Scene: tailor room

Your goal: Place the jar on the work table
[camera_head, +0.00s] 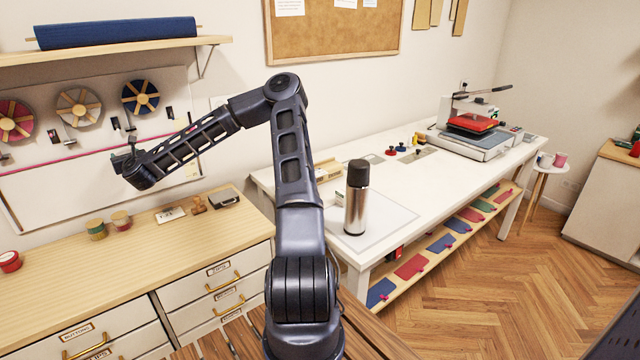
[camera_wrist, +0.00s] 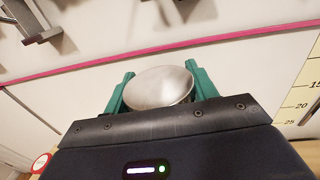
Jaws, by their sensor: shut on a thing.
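In the wrist view, my gripper (camera_wrist: 162,88) has its green fingers on either side of a round, silver-topped thing, which I take to be the jar (camera_wrist: 160,87). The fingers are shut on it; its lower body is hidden. In the head view, my gripper (camera_head: 131,162) is at the far left, raised above the wooden drawer cabinet and in front of the wall panel. The held jar cannot be made out clearly there. The white work table (camera_head: 465,165) stands to the right of my arm, well apart from my gripper.
A steel flask with a black cap (camera_head: 357,200) stands on the table's near left part. A heat press (camera_head: 470,125) sits at the far end. Small jars (camera_head: 97,230) and stamps (camera_head: 198,204) stand on the wooden cabinet (camera_head: 150,265). The table's middle front is fairly clear.

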